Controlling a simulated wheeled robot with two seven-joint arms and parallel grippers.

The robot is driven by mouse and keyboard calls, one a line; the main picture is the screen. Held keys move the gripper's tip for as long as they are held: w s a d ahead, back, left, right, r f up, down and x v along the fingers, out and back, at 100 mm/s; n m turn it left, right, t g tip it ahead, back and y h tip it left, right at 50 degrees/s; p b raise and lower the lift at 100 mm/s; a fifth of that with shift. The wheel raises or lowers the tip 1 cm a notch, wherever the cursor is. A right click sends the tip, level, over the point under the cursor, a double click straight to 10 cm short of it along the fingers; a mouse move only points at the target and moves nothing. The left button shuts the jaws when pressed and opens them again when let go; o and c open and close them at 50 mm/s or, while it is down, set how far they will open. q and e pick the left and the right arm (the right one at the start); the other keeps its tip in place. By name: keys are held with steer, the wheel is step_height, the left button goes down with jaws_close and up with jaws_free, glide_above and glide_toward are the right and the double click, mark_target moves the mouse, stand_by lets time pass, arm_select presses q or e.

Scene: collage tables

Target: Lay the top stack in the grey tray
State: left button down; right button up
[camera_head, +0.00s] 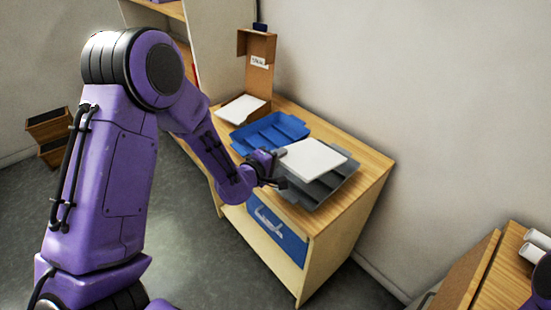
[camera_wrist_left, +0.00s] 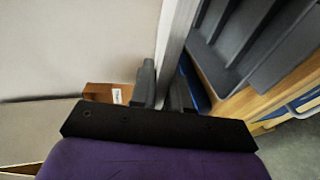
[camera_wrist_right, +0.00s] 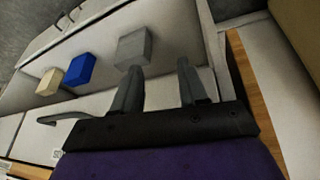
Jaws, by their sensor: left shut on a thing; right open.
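A white stack (camera_head: 314,157) of flat sheets is held at its left edge by my left gripper (camera_head: 277,166). It lies level over the grey tray (camera_head: 322,195), covering part of it; I cannot tell whether they touch. In the left wrist view the fingers (camera_wrist_left: 163,92) are shut on the stack's edge (camera_wrist_left: 176,35), and the grey tray (camera_wrist_left: 228,45) shows beside it. Another white stack (camera_head: 240,108) lies at the foot of an upright cardboard box (camera_head: 258,72). My right gripper (camera_wrist_right: 160,90) is open and empty in the right wrist view.
A blue divided tray (camera_head: 268,133) stands behind the grey tray on the wooden table (camera_head: 362,172). The table has a blue drawer front (camera_head: 277,230). In the right wrist view grey (camera_wrist_right: 133,46), blue (camera_wrist_right: 81,68) and cream (camera_wrist_right: 49,81) blocks show beyond the fingers.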

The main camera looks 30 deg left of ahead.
arm_select(q)
steer(key=shift+w+d+f+b, duration=0.2)
steer(key=shift+w+f+b, duration=0.25)
steer(key=shift+w+f, duration=0.25)
steer(key=shift+w+d+f+b, duration=0.15)
steer(key=shift+w+f+b, duration=0.4)
steer(key=shift+f+b, duration=0.35)
steer(key=shift+w+d+f+b, duration=0.15)
steer(key=shift+w+f+b, duration=0.35)
steer(key=shift+f, duration=0.2)
steer(key=shift+w+d+f+b, duration=0.1)
steer(key=shift+w+f+b, duration=0.25)
steer(key=shift+f+b, duration=0.35)
steer(key=shift+w+d+f+b, duration=0.15)
steer(key=shift+w+f+b, duration=0.3)
steer(key=shift+f, duration=0.3)
steer(key=c, duration=0.6)
jaws_free()
steer(key=a+p+v, duration=0.1)
steer(key=p+v, duration=0.2)
steer(key=v, duration=0.6)
steer(key=shift+a, duration=0.25)
steer(key=shift+w+r+p, duration=0.1)
steer(key=shift+r+p, duration=0.05)
steer(key=shift+p, duration=0.15)
